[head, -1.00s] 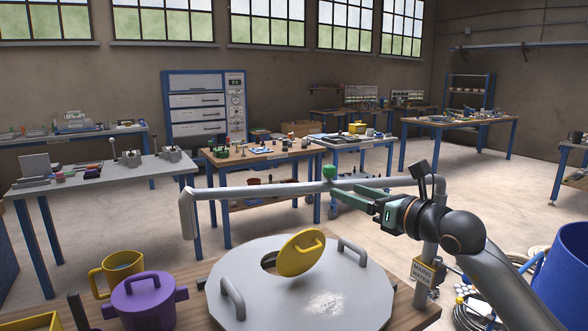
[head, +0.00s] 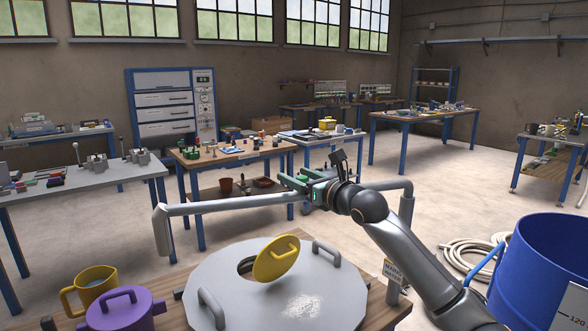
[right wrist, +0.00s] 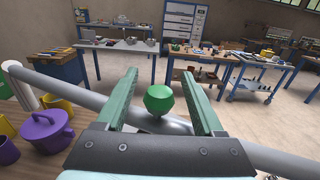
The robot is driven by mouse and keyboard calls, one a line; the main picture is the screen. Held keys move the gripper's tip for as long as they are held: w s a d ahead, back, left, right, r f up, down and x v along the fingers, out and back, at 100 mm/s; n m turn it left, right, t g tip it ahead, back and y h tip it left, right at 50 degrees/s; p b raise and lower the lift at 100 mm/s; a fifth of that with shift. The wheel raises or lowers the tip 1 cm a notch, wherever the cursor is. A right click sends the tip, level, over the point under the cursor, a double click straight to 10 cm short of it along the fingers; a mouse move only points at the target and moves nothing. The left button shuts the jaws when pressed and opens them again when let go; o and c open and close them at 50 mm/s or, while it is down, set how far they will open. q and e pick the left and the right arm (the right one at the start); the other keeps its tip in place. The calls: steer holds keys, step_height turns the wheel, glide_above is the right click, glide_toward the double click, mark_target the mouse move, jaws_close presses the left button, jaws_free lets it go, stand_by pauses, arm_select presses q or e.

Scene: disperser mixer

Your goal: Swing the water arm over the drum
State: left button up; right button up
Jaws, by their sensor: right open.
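The water arm (head: 225,206) is a long grey pipe with a downturned outlet at its left end. It is carried by a post on the right with a "MAINS WATER" label (head: 393,272). The outlet appears left of and behind the drum's round grey lid (head: 225,275), not above its opening. My right gripper (head: 290,183) is open at the pipe. In the right wrist view its fingers (right wrist: 160,95) stand either side of the pipe's green knob (right wrist: 159,99), with gaps showing. My left gripper is not in view.
A yellow hatch cover (head: 275,260) tilts up beside the lid's dark opening. A purple lidded pot (head: 120,312) and yellow jug (head: 92,283) stand left of the lid. A large blue barrel (head: 540,265) and coiled hose (head: 470,250) are at right. Workbenches stand behind.

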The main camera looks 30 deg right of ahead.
steer(key=shift+w, duration=0.75)
jaws_close()
stand_by(1.0)
